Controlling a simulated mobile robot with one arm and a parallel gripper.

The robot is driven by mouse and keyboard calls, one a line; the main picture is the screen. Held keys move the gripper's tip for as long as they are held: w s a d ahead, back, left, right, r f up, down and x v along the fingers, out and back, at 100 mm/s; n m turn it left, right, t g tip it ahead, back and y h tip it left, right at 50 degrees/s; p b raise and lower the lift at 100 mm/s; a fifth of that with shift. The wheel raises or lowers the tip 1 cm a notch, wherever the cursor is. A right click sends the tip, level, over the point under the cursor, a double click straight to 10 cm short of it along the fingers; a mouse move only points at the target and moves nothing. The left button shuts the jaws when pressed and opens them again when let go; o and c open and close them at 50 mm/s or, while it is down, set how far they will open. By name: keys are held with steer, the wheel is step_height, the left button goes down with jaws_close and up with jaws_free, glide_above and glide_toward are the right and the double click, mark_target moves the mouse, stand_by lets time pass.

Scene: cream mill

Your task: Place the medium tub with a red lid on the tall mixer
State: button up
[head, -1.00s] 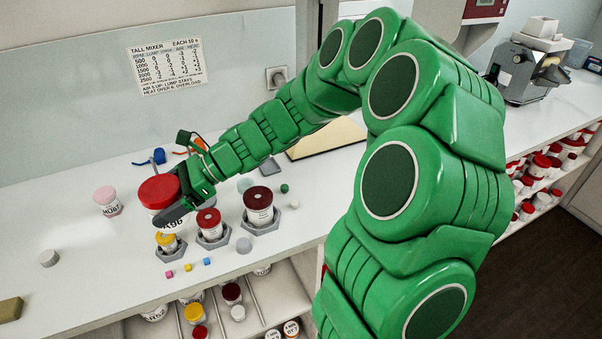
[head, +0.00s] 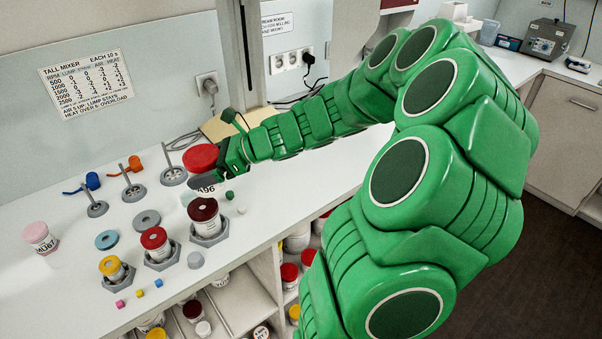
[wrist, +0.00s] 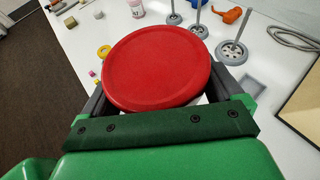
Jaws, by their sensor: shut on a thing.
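My gripper (head: 212,178) is shut on a tub with a wide red lid (head: 201,157). The tub's white body reads A96, and it is held upright above the white counter. In the wrist view the red lid (wrist: 157,66) fills the middle, between the dark fingers, and hides the tub's body. A smaller red-lidded tub (head: 154,239) stands in a grey hexagonal holder, clear of my gripper. A sign (head: 87,83) reading TALL MIXER hangs on the wall. I cannot make out the mixer itself for certain.
Tubs with a dark red lid (head: 204,211) and a yellow lid (head: 110,266) stand in hexagonal holders. A pink-lidded tub (head: 38,236) is at left. Grey stirrers (head: 133,191) on discs stand behind. A beige board (head: 222,125) lies behind my gripper.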

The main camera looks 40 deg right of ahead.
steer(key=s+d+m+t+h, duration=0.2)
steer(key=s+d+m+h, duration=0.15)
steer(key=d, duration=0.55)
steer(key=s+d+m+t+h, duration=0.2)
steer(key=s+d, duration=0.2)
steer(key=d, duration=0.5)
steer(key=s+d+m+t+h, duration=0.2)
steer(key=s+d+m+h, duration=0.1)
steer(key=d, duration=0.7)
steer(key=shift+g, duration=0.3)
steer(key=shift+w+d+f, duration=1.35)
steer(key=shift+w+f, duration=0.3)
steer(key=shift+w, duration=0.2)
steer(key=shift+w+d+f, duration=1.35)
steer(key=shift+w+f, duration=0.35)
steer(key=shift+w, duration=0.1)
steer(key=shift+w+d+f, duration=1.35)
steer(key=shift+w+f, duration=0.3)
steer(key=shift+w, duration=0.2)
steer(key=shift+f, duration=1.3)
steer(key=shift+f, duration=0.15)
steer(key=o, duration=0.9)
